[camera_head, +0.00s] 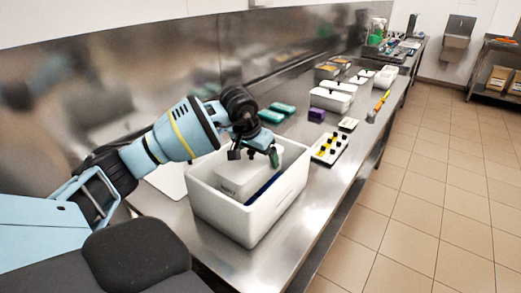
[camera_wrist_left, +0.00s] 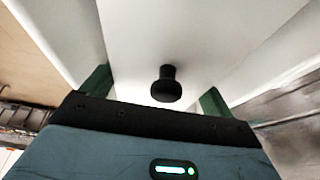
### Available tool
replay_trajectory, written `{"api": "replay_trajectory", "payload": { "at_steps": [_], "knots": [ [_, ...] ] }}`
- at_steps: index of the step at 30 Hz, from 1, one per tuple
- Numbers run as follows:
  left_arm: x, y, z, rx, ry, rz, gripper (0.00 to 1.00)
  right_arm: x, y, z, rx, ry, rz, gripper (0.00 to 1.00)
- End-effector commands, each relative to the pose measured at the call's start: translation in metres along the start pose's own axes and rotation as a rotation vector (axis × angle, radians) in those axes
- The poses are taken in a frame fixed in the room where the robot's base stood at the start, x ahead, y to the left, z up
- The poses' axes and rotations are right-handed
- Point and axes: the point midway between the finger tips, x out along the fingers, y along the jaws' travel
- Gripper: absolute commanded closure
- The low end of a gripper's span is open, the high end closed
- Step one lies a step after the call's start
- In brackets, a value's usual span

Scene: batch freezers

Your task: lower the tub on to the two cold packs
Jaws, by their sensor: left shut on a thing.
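A white tub (camera_head: 238,178) is inside a larger white open box (camera_head: 245,222) on the steel bench. My left gripper (camera_head: 256,155) is over the tub, shut on it, with its fingers pointing down. In the left wrist view, the green fingertips (camera_wrist_left: 155,95) stand apart on either side of a black knob (camera_wrist_left: 166,85) over white surfaces. A dark blue flat thing (camera_head: 264,187), probably a cold pack, shows beside the tub inside the box. A second pack is not visible there, and whether the tub touches anything below is hidden. My right gripper is not in view.
Two teal packs (camera_head: 271,115) lie on the bench behind the box. A white board with black and yellow pieces (camera_head: 330,149), a purple block (camera_head: 317,115) and white tubs (camera_head: 331,98) stand farther along. A white flat panel (camera_head: 168,180) lies left of the box.

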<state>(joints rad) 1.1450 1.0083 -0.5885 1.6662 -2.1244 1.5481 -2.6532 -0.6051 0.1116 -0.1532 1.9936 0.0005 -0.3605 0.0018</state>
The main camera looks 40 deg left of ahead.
Motion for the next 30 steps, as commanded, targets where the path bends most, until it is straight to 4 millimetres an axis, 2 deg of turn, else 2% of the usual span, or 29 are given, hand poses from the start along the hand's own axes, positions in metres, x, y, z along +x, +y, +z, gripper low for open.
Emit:
{"api": "replay_trajectory", "payload": {
  "at_steps": [12, 30],
  "knots": [
    [0.027, 0.000, 0.011, 0.000, 0.002, 0.001, 0.57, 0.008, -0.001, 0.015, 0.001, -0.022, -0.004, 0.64],
    [0.030, 0.000, 0.012, -0.001, 0.006, 0.001, 0.57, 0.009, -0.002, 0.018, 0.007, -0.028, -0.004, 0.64]
  ]
}}
